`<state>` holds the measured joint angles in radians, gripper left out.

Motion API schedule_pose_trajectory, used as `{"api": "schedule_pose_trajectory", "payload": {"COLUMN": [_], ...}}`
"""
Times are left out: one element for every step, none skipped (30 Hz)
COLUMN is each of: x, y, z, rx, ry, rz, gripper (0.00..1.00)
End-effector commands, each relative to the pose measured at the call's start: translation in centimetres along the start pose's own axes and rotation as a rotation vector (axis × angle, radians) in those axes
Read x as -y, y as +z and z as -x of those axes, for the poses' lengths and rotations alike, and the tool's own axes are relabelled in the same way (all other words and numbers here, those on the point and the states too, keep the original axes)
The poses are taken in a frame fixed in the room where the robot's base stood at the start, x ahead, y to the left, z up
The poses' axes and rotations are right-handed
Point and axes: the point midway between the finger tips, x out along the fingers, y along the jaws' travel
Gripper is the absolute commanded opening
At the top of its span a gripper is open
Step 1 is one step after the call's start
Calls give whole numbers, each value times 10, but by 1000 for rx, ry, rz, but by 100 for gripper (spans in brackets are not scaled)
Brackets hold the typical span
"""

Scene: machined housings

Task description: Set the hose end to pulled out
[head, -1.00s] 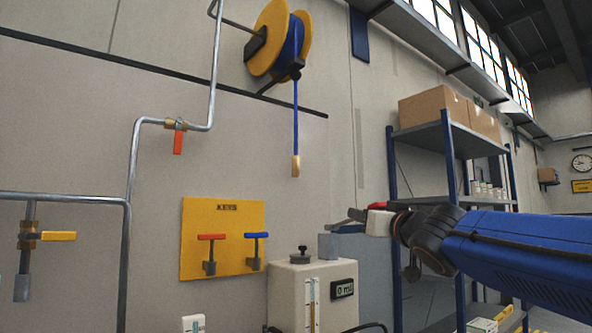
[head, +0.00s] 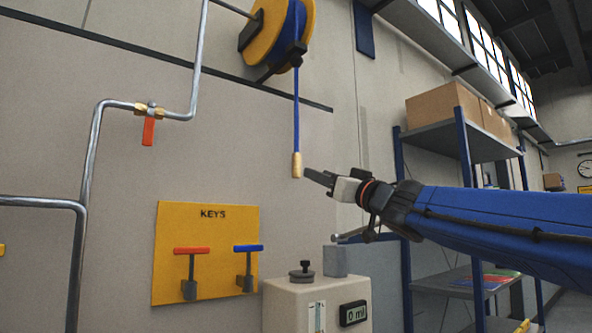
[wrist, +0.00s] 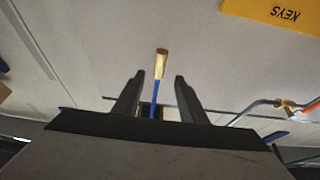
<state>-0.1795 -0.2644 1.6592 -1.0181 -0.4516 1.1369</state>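The hose end (head: 296,165) is a brass-coloured fitting hanging straight down on a blue hose (head: 296,105) from a yellow and blue reel (head: 278,35) on the wall. My gripper (head: 306,173) points left just right of the hose end in the head view; whether they touch cannot be told there. In the wrist view my gripper (wrist: 156,82) has its two dark fingers spread apart. The hose (wrist: 154,100) shows in the gap between them, and the brass hose end (wrist: 161,63) lies past the fingertips. Nothing is gripped.
A yellow key board (head: 205,285) with a red and a blue key is below left. A beige box (head: 318,300) with a display stands below. Pipes with a red-handled valve (head: 149,130) run at left. Blue shelving (head: 465,150) with cartons stands at right.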

Motion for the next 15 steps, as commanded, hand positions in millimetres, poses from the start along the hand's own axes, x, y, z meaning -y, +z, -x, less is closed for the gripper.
{"api": "schedule_pose_trajectory", "payload": {"x": [0,0,0,0,0,0,0,0,0,0,0,0,0,0,0], "y": [0,0,1,1,1,1,1,2,1,1,2,1,1,2,1], "z": [-3,-6,-10,-14,-18,-23,-28,-34,-40,-45,-50,-57,-62,-67,-73], "rx": [0,0,1,0,1,1,1,1,1,1,2,1,1,1,1], "ry": [-1,-1,-1,-1,-1,-1,-1,-1,-1,-1,0,0,-1,-1,-1], "rz": [0,0,0,0,-1,-1,-1,-1,0,0,0,0,0,0,1], "gripper": [38,38,38,38,38,38,38,38,38,38,38,38,38,38,38]}}
